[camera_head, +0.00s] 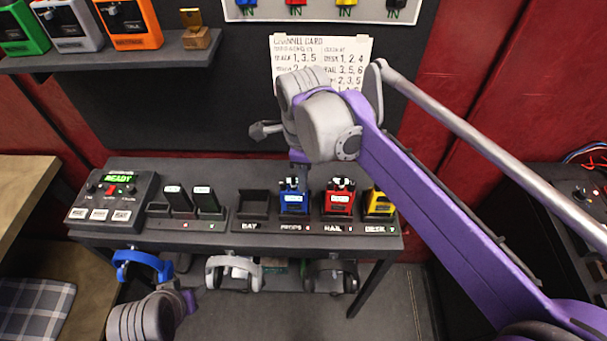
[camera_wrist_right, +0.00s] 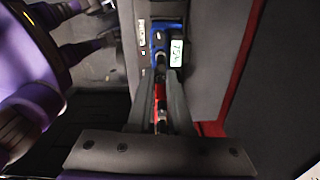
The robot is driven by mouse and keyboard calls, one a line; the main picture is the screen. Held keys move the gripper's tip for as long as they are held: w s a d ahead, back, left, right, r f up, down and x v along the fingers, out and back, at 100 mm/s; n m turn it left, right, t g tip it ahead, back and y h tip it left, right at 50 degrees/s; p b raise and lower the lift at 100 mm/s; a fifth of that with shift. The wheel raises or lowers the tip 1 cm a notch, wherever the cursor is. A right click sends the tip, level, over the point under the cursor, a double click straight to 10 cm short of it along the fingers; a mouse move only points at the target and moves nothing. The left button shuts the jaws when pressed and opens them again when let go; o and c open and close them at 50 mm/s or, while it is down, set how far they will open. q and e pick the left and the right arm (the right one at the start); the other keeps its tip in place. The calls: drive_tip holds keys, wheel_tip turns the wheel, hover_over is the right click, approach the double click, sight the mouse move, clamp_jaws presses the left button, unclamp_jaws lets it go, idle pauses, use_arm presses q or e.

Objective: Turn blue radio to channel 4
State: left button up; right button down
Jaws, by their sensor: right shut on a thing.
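The blue radio (camera_head: 294,203) stands upright in the charging rack, in the slot labelled PROPS. It also shows in the right wrist view (camera_wrist_right: 168,50), with a small lit display whose digits I cannot read surely. My right gripper (camera_wrist_right: 161,78) points down over the blue radio's top, and its two fingers are closed together at the knob end. In the head view my right wrist (camera_head: 325,125) hides most of the gripper, so the exact grip is hard to see. My left wrist (camera_head: 145,318) shows at the lower left, with its fingers out of sight.
A red radio (camera_head: 339,203) and a yellow radio (camera_head: 380,203) stand just right of the blue one. A READY console (camera_head: 112,198) and two dark packs sit at left. Headsets (camera_head: 234,272) hang under the rack's front. A channel card (camera_head: 318,62) is on the wall.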

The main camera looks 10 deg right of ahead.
drive_tip(key=n, duration=0.3)
drive_tip(key=shift+n, duration=0.3)
drive_tip(key=shift+n+p, duration=0.4)
drive_tip(key=shift+n, duration=1.6)
drive_tip(key=c, duration=0.8)
unclamp_jaws()
drive_tip(key=shift+r, duration=0.1)
wheel_tip(320, 180, up, 11)
drive_tip(key=shift+p, duration=0.4)
drive_tip(key=shift+s+f, duration=0.1)
drive_tip(key=shift+f, duration=0.1)
